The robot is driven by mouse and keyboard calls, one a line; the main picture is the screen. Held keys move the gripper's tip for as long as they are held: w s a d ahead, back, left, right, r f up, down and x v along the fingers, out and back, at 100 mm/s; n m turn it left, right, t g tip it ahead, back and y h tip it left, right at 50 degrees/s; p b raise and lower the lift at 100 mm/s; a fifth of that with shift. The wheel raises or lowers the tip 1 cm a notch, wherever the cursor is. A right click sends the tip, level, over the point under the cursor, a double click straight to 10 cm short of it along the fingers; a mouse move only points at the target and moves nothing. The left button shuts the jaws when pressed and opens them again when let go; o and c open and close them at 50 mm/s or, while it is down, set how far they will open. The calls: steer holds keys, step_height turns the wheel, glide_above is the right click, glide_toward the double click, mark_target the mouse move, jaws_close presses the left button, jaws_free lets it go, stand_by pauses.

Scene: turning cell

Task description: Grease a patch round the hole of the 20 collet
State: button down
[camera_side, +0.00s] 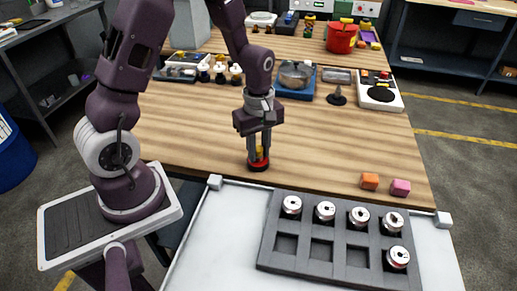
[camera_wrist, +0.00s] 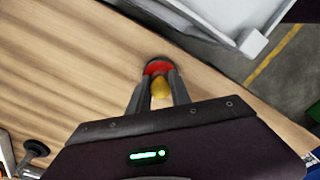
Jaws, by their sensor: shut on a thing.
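My gripper (camera_side: 259,158) points down near the front edge of the wooden bench, its fingers shut on a yellow handle-like piece (camera_side: 259,153). This piece stands in or on a small red and black round pot (camera_side: 258,165) on the bench. In the wrist view the fingers (camera_wrist: 158,88) flank the yellow piece (camera_wrist: 160,90), with the red pot (camera_wrist: 158,67) beyond. The yellow piece's lower end is hidden. Several silvery collets with reddish sides, such as this one (camera_side: 291,205), stand in a dark grey tray (camera_side: 268,250). Their markings are too small to read, so I cannot tell which is the 20.
The tray lies on a white surface (camera_side: 215,240); its back row is full, and three front pockets are empty. An orange block (camera_side: 369,181) and a pink block (camera_side: 400,187) sit at the bench's right front. A blue-based device (camera_side: 295,82) and a red bucket (camera_side: 341,38) stand farther back.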

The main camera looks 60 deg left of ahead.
mark_target(259, 147)
stand_by(0.3)
steer(key=shift+r, duration=3.5)
